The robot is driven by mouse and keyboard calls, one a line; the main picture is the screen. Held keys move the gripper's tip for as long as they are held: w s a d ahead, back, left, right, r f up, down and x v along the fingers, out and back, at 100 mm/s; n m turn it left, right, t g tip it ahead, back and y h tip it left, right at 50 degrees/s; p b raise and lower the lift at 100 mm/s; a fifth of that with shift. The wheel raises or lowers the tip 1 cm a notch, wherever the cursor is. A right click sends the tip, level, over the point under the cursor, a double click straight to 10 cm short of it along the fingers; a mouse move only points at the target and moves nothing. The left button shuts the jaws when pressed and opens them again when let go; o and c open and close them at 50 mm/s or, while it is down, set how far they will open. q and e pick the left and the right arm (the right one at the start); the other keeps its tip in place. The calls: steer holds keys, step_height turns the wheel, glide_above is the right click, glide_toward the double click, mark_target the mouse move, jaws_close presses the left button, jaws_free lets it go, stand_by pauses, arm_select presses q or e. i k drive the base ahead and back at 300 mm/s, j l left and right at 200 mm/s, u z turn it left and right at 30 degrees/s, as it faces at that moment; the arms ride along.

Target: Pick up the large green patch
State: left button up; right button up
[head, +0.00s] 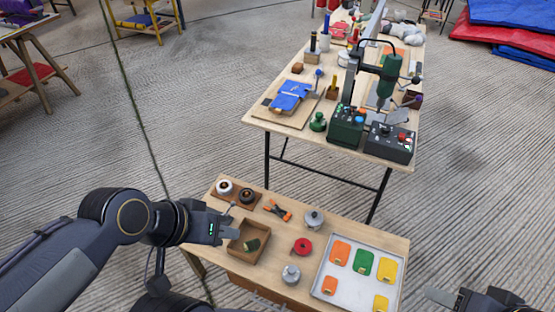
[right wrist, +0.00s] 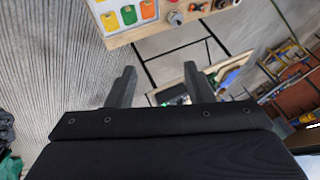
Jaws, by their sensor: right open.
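The large green patch (head: 362,262) lies flat in a pale tray (head: 352,288) at the right end of the near table, between a large orange patch (head: 340,253) and a large yellow patch (head: 387,270). The green patch also shows at the top of the right wrist view (right wrist: 128,15). My right gripper (right wrist: 160,82) is open and empty, apart from the tray. Only part of it shows at the bottom right of the head view. My left gripper (head: 230,226) is beside a small wooden box (head: 262,232); its jaw state is unclear.
Smaller orange (head: 329,286) and yellow patches (head: 381,303) share the tray. A red spool (head: 302,246), metal weights (head: 314,218) and an orange clamp (head: 278,210) stand left of it. A longer table (head: 262,116) with tools and control boxes stands behind.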

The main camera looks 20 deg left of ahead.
mark_target(363, 262)
steer(key=k+l, duration=1.2)
steer(key=k, duration=0.05)
